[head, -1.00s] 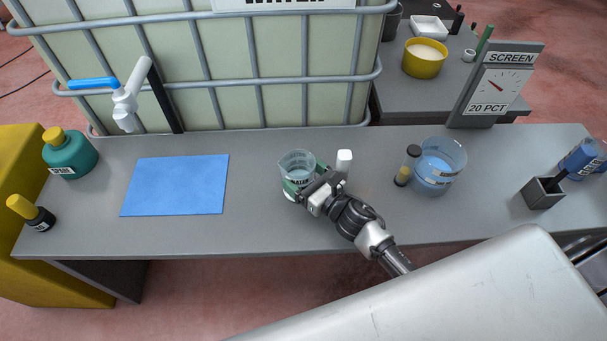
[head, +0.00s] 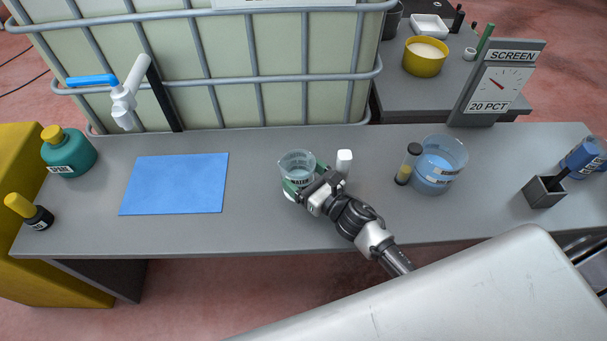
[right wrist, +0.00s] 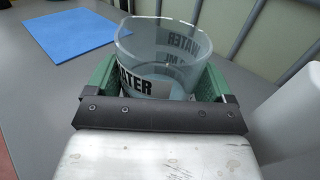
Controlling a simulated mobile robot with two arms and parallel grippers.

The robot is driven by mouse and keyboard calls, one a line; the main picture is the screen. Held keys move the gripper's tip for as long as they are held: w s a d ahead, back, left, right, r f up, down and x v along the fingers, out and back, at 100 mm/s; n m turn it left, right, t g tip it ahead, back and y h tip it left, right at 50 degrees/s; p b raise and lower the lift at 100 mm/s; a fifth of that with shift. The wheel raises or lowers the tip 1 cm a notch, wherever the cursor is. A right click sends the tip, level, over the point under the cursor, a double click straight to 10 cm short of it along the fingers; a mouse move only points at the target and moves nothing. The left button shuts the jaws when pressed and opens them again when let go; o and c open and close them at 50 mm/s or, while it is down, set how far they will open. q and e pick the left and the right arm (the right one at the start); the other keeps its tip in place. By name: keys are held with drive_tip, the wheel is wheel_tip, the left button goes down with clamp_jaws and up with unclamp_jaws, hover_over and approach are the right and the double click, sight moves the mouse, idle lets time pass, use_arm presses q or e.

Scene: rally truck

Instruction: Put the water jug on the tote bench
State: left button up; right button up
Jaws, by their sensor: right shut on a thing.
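The water jug (head: 297,167) is a clear beaker with a WATER label, upright at the middle of the long grey bench (head: 255,228) in front of the big caged water tank. My right gripper (head: 300,187) is shut on the jug, with its green fingers on either side of it. In the right wrist view the jug (right wrist: 165,62) stands between the two green fingers, its label partly hidden by the gripper's front edge. I cannot tell whether its base touches the bench. My left gripper is out of view.
A white bottle (head: 344,160) stands close right of my gripper. A larger beaker of blue liquid (head: 438,168) and a yellow-based vial (head: 407,165) are further right. A blue mat (head: 176,184) lies left. The tank's tap (head: 125,105) overhangs behind the mat. A SCREEN sign (head: 497,85) stands at back right.

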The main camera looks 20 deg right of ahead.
sight(310, 183)
drive_tip(key=o, duration=1.1)
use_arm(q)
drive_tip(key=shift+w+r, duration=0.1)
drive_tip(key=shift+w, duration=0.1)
use_arm(e)
drive_tip(key=shift+s+f, duration=0.1)
drive_tip(key=shift+s, duration=0.1)
drive_tip(key=v, duration=0.5)
drive_tip(key=b+v, duration=0.1)
drive_tip(key=v, duration=0.3)
drive_tip(key=shift+s+d, duration=0.35)
drive_tip(key=shift+s, duration=0.25)
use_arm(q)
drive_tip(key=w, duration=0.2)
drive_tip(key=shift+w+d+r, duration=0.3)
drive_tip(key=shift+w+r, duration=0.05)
